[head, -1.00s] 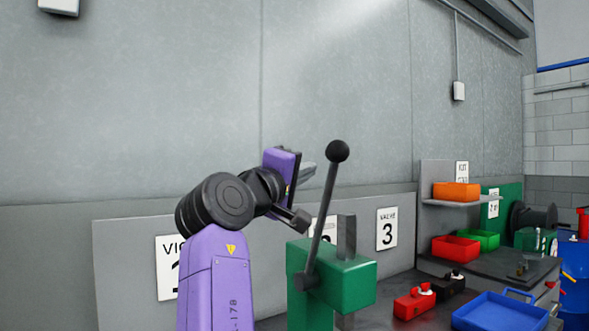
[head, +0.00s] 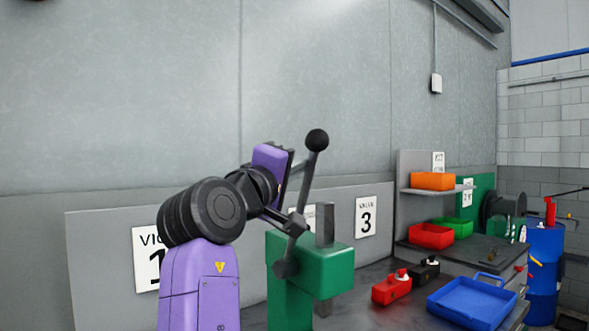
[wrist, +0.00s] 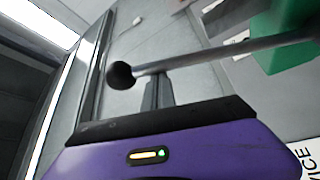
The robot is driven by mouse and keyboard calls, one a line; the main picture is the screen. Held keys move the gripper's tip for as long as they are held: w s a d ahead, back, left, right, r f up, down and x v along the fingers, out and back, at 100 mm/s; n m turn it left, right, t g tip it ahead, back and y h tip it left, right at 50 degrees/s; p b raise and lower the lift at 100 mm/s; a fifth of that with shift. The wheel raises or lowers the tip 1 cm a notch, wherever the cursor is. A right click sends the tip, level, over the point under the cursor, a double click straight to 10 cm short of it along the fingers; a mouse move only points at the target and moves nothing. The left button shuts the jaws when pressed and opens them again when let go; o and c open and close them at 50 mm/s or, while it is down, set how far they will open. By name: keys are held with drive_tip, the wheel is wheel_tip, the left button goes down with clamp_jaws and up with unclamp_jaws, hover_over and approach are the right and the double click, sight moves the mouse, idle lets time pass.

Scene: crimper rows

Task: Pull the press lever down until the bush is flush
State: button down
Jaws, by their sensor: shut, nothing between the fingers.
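The green press (head: 325,268) stands on the bench, with a grey upright bar (head: 325,224) at its top. Its dark lever (head: 304,188) rises steeply from a side pivot to a black ball knob (head: 317,139), leaning slightly right. My gripper (wrist: 158,82) is shut and empty. In the wrist view its fingers point at the lever (wrist: 220,52) just below the knob (wrist: 120,75), and the lever crosses past their tips. Whether they touch I cannot tell. In the head view the fingertips are mostly hidden at the lever's upper part. The bush is not visible.
A red block (head: 391,289) and a blue tray (head: 472,301) lie on the bench right of the press. Red (head: 431,236) and orange (head: 433,181) bins stand farther back. A grey wall panel with number signs (head: 366,216) is behind the press. Space above the lever is clear.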

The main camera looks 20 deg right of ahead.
drive_tip(key=s+d+f+m+g+h+b, duration=0.2)
drive_tip(key=s+d+f+m+h+b, duration=0.15)
drive_tip(key=s+f+m+b, duration=0.75)
drive_tip(key=s+d+f+m+g+h+b, duration=0.2)
drive_tip(key=s+f+m+h+b, duration=0.2)
drive_tip(key=f+b, duration=0.75)
wheel_tip(320, 180, down, 8)
drive_tip(key=b, duration=0.9)
drive_tip(key=shift+w+a+b, duration=0.15)
drive_tip(key=shift+a+b, duration=0.05)
drive_tip(key=shift+b, duration=0.15)
wheel_tip(320, 180, up, 22)
drive_tip(key=p, duration=0.6)
drive_tip(key=shift+s+a+f, duration=0.15)
drive_tip(key=shift+s, duration=0.15)
drive_tip(key=shift+h, duration=0.25)
